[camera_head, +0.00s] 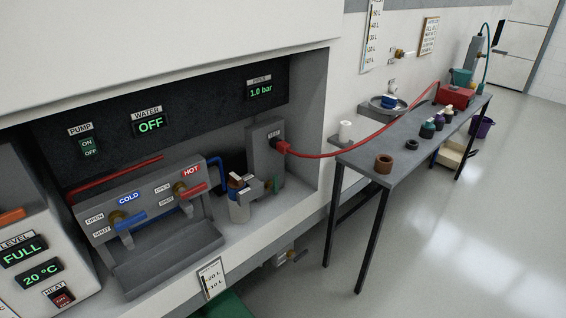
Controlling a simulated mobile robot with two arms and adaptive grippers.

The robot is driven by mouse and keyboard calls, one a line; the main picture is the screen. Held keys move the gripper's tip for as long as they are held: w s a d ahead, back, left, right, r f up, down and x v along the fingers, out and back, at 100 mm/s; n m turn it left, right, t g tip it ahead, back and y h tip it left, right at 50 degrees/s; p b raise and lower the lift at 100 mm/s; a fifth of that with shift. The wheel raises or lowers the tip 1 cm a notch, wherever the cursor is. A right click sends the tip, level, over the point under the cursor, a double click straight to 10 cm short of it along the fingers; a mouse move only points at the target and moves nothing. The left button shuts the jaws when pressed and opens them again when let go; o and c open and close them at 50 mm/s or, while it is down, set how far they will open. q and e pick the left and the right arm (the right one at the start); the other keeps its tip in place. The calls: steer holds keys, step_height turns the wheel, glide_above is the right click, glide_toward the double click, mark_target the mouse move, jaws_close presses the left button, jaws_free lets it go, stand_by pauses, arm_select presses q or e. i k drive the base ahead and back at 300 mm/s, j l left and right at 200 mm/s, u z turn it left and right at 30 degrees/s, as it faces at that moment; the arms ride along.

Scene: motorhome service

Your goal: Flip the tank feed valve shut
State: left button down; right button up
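No valve in view carries a readable tank feed label, so I cannot tell which one it is. An orange handle (12,215) is cut off at the left edge, above a white unit (38,245) whose displays read FULL and 20 °C. The grey tap panel (150,215) has a blue COLD lever (132,222) and a red HOT lever (193,191), each beside OPEN and SHUT labels. A small valve (298,256) sits low under the ledge, and a brass wall tap (403,53) is farther back. Neither of my grippers is in view.
A red hose (350,152) runs from the grey test box (265,155) to a red case (457,95) on the long grey table (405,163). Displays read WATER OFF (151,124) and 1.0 bar (261,90). The floor right of the table is clear.

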mark_target(274, 187)
steer(key=i+l, duration=0.15)
steer(key=i, duration=0.4)
steer(key=i+l, duration=0.15)
steer(key=i, duration=0.4)
steer(key=i+l, duration=0.2)
steer(key=i, duration=0.3)
steer(key=z, duration=0.05)
